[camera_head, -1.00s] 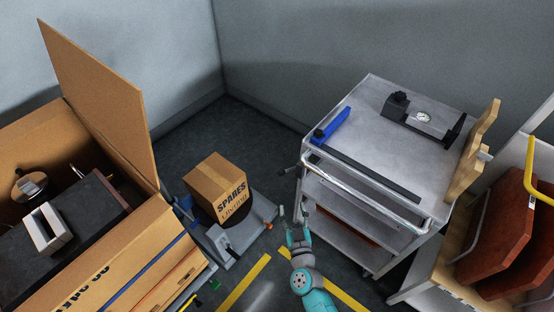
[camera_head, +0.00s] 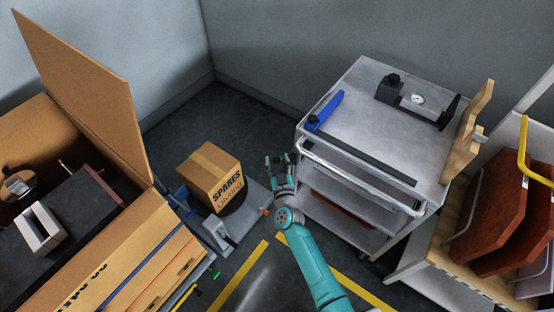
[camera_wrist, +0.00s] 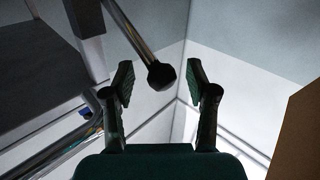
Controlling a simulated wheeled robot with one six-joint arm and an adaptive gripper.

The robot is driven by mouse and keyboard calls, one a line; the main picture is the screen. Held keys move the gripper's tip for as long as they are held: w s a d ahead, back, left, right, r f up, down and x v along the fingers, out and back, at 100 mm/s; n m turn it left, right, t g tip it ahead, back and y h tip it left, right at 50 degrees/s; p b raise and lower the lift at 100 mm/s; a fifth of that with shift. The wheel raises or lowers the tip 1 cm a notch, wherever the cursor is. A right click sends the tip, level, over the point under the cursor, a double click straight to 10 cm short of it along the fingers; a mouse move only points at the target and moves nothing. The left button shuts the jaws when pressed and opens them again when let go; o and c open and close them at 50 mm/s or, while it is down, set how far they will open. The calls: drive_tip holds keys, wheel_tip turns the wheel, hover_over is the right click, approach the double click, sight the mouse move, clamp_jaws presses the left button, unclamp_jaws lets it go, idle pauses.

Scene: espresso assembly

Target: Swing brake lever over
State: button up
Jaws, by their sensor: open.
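The brake lever (camera_wrist: 135,38) is a metal rod ending in a round black knob (camera_wrist: 161,75). In the wrist view it comes down from the upper left, and the knob appears between my open fingertips. I cannot tell whether the knob is within the jaws or just beyond them; neither finger visibly closes on it. In the head view my gripper (camera_head: 279,160) is at the left side of the steel cart (camera_head: 365,125) and largely hides the lever. My gripper also shows in the wrist view (camera_wrist: 160,82), open.
A spares box (camera_head: 210,175) sits on a grey base left of my gripper. A large open carton (camera_head: 130,255) stands farther left. The cart carries a blue-handled tool (camera_head: 325,110) and a black gauge fixture (camera_head: 418,101). A rack with red-brown panels (camera_head: 490,220) stands right.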

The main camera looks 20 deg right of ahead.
drive_tip(key=shift+w+d, duration=0.1)
drive_tip(key=shift+w, duration=0.3)
clamp_jaws()
drive_tip(key=shift+s+f, duration=0.1)
drive_tip(key=shift+f, duration=0.05)
